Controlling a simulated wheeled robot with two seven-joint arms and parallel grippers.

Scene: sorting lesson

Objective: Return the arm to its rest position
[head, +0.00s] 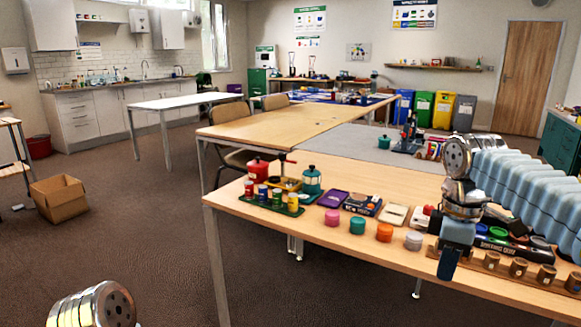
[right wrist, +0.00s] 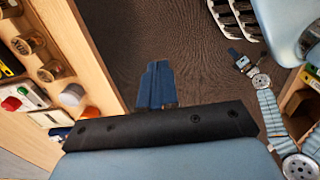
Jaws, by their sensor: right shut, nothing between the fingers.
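My right gripper (head: 448,264) hangs at the right of the head view, its blue fingers pointing down in front of the near table (head: 330,222). In the right wrist view its fingers (right wrist: 155,85) are together and empty, over dark floor beside the table edge. My right arm's pale blue ribbed sleeve runs off to the right. In the head view only a metal joint of my left arm shows at the bottom left. In the right wrist view what looks like my left gripper (right wrist: 236,57) is small at the upper right; its jaws are unclear.
On the near table stand several coloured tubs, including a pink one (head: 332,217), a green tray (head: 270,203) with small jars, and a wooden rack (head: 500,270) near the right gripper. A cardboard box (head: 60,199) is on the floor at left. Floor in front of the table is clear.

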